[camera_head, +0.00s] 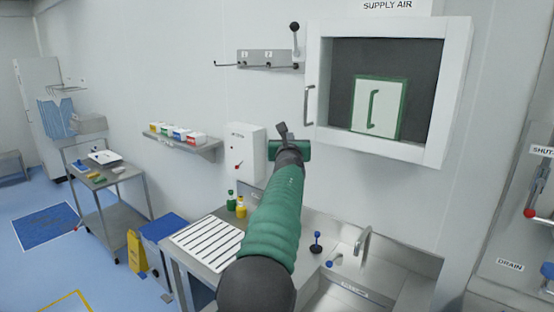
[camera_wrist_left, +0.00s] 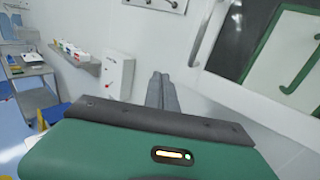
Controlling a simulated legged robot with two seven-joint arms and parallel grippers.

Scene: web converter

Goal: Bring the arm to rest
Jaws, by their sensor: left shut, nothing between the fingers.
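My left arm comes up from the bottom of the head view in a green sleeve. My left gripper (camera_head: 281,130) is raised in front of the wall, between the white wall box and the supply air frame. In the left wrist view its two grey fingers (camera_wrist_left: 161,92) lie together, shut, with nothing between them. My right gripper shows in neither view.
A supply air cabinet (camera_head: 457,95) with a green-edged panel (camera_head: 362,108) is on the wall to the right. A white control box (camera_head: 247,146) is close left of the gripper. Below are a drain-board counter (camera_head: 196,236) and a sink tap (camera_head: 363,240). A trolley (camera_head: 138,188) stands at left.

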